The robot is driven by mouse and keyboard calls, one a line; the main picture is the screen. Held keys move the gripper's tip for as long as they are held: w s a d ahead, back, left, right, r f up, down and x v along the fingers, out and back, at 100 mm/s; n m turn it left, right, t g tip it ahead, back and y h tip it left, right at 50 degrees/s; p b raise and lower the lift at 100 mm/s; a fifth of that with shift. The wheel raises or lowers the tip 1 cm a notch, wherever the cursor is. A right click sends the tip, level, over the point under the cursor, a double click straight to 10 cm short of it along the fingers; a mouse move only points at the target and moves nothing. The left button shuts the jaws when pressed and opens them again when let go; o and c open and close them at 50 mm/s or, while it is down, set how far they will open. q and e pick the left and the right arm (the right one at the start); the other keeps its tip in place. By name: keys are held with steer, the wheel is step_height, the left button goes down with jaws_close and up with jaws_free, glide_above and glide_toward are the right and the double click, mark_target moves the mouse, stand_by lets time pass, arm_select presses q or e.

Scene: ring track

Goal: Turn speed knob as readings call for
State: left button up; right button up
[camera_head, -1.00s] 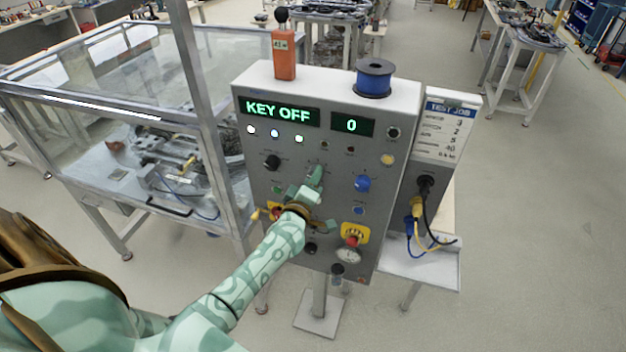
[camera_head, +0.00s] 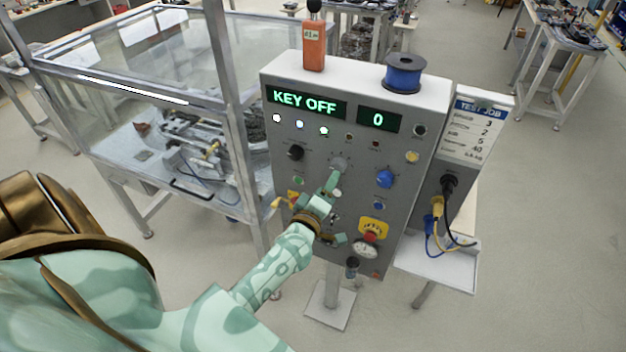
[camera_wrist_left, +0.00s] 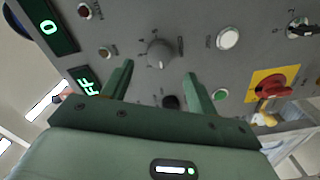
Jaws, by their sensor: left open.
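The grey control panel (camera_head: 275,125) reads KEY OFF on the wide display (camera_head: 306,103) and 0 on the small display (camera_head: 378,120). A round grey knob with scale marks (camera_head: 338,163) sits mid-panel; it also shows in the wrist view (camera_wrist_left: 160,53). A blue knob (camera_head: 385,178) is to its right and a black knob (camera_head: 295,152) to its left. I cannot read which label says speed. My left gripper (camera_head: 339,205) is open and empty in front of the panel, just below the grey knob. In the wrist view its fingers (camera_wrist_left: 160,70) are spread, with the knob beyond their tips.
A red emergency button on a yellow plate (camera_head: 372,230) is at lower right. A TEST JOB card (camera_head: 470,130) is at the panel's right, above cables (camera_head: 437,215). A blue spool (camera_head: 404,75) and an orange device (camera_head: 314,46) stand on top. A clear-walled enclosure (camera_head: 130,100) stands left.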

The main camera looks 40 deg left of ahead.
arm_select(q)
steer(key=v, duration=1)
steer(key=shift+s+b, duration=0.2)
steer(key=shift+b, duration=0.25)
steer(key=s+d+f+m+g+h+b, duration=0.25)
steer(key=s+f+m, duration=0.2)
steer(key=f, duration=0.75)
steer(key=s+d+f+m+g+h+b, duration=0.1)
steer(key=s+d+f+m+g+b, duration=0.25)
steer(key=f, duration=0.85)
steer(key=s+d+f+m+g+h+b, duration=0.1)
steer(key=s+f+m+g+h+b, duration=0.3)
steer(key=f, duration=0.9)
steer(key=s+a+f+m+g+y+b, duration=0.1)
steer(key=s+f+m+g+b, duration=0.2)
steer(key=s+f+b, duration=0.4)
steer(key=s+a+f+m+g+y+b, duration=0.1)
steer(key=s+f+b, duration=0.6)
steer(key=s+f, duration=1)
step_height(320, 180, down, 4)
steer(key=m+g+y, duration=0.1)
steer(key=m+g, duration=0.1)
steer(key=m, duration=0.1)
steer(key=shift+s+a+m+g, duration=0.3)
steer(key=shift+s+a, duration=0.05)
steer(key=shift+s, duration=0.05)
steer(key=shift+r, duration=0.15)
